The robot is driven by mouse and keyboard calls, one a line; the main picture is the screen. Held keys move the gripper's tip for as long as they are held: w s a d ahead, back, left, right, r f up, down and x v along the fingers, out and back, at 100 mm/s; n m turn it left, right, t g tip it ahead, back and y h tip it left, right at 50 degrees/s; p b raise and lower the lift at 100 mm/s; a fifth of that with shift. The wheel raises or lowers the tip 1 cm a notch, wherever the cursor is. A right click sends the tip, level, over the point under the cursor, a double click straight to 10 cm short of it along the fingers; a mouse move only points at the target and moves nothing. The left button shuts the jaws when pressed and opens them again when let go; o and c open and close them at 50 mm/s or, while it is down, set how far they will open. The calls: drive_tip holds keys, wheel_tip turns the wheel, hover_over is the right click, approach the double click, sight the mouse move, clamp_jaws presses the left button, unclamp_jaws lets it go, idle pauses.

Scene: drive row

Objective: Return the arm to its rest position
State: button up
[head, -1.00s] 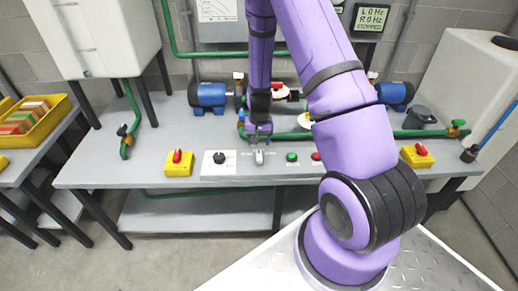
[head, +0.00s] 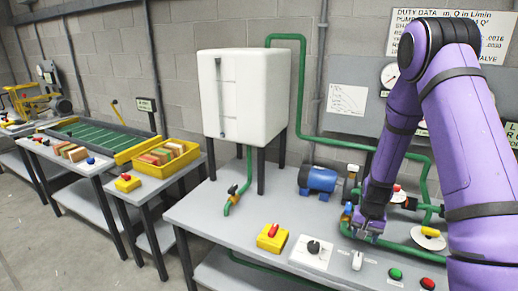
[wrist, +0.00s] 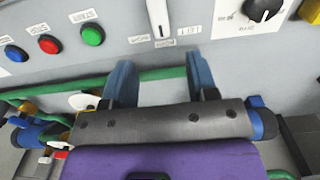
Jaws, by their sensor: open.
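My gripper (wrist: 160,68) shows in the wrist view with its two blue fingers apart and nothing between them. In the head view my gripper (head: 364,226) hangs low over the grey bench, just behind a white toggle switch (head: 358,260). The same toggle switch (wrist: 157,18) stands beyond the fingertips in the wrist view, apart from them. My purple arm bends high at the right of the head view and comes down to the bench. The exact gap between my gripper and the bench top cannot be told.
Green pipes (head: 400,247) and a blue motor (head: 317,180) stand close around my gripper. A black knob (head: 313,247), yellow switch box (head: 272,238) and green button (head: 395,274) line the front edge. A white tank (head: 242,97) stands left. Open floor lies front left.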

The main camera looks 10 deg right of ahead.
drive_tip(key=s+a+r+n+t, duration=0.1)
drive_tip(key=s+a+r, duration=0.15)
drive_tip(key=r, duration=0.65)
drive_tip(key=s+a+r+n+t, duration=0.1)
drive_tip(key=a+r, duration=0.2)
drive_tip(key=r, duration=0.6)
drive_tip(key=s+a+r+n+t, duration=0.1)
drive_tip(key=s+a+r, duration=0.1)
drive_tip(key=r, duration=0.7)
drive_tip(key=s+a+r+n+t, duration=0.1)
drive_tip(key=s+a+r+n, duration=0.1)
drive_tip(key=s+r, duration=0.4)
drive_tip(key=s+a+r+n+t, duration=0.1)
drive_tip(key=s+a+r, duration=0.2)
drive_tip(key=s+r, duration=0.4)
drive_tip(key=s, duration=0.8)
drive_tip(key=shift+a+r+n, duration=0.25)
drive_tip(key=shift+r+n, duration=0.05)
drive_tip(key=shift+n, duration=0.1)
